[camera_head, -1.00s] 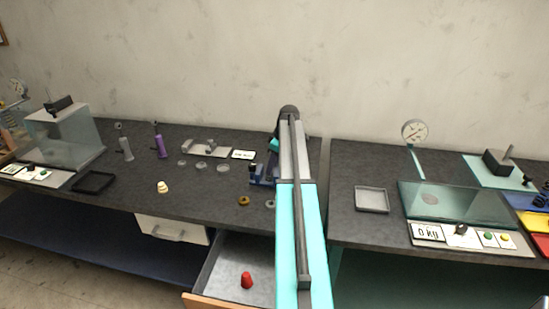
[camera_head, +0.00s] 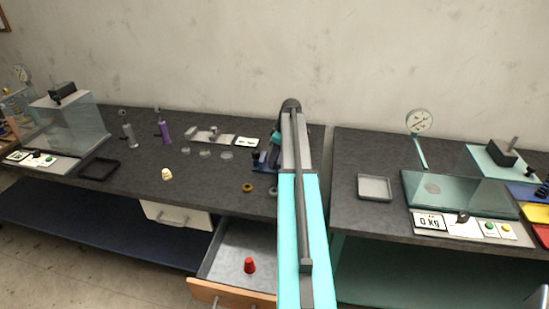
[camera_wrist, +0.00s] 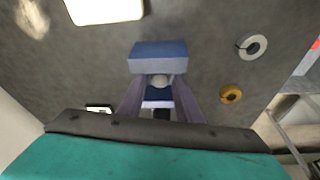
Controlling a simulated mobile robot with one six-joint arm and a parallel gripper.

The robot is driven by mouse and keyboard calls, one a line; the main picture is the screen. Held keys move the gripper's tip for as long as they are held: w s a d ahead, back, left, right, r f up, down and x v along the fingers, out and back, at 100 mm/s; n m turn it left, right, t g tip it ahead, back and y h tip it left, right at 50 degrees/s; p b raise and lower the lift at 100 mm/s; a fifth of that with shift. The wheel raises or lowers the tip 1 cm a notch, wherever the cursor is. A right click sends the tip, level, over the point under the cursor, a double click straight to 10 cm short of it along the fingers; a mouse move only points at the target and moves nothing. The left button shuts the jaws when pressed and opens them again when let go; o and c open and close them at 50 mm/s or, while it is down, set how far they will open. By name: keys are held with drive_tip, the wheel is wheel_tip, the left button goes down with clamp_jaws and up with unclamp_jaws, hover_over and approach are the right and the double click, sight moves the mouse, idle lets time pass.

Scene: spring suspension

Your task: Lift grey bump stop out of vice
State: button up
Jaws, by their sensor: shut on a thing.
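The blue vice (camera_wrist: 158,55) shows in the wrist view at the upper middle. In the head view the vice (camera_head: 262,158) is mostly hidden behind my arm. The grey bump stop (camera_wrist: 160,80) is a small rounded piece between the vice's blue blocks. My gripper (camera_wrist: 159,88) comes in from below in the wrist view, with one finger on each side of the bump stop, and is shut on it. Whether the bump stop still touches the vice, I cannot tell. My arm hides the gripper in the head view.
A yellow ring (camera_wrist: 231,94) and a grey ring (camera_wrist: 252,46) lie on the bench right of the vice in the wrist view. An open drawer (camera_head: 235,250) holds a red cone (camera_head: 249,265). A grey tray (camera_head: 375,187) lies on the right bench.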

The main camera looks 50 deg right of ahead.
drive_tip(key=shift+w+a, duration=0.1)
drive_tip(key=shift+w, duration=0.15)
idle(0.6)
drive_tip(key=shift+r, duration=0.15)
drive_tip(key=shift+r+p, duration=1.35)
drive_tip(key=shift+r, duration=2.05)
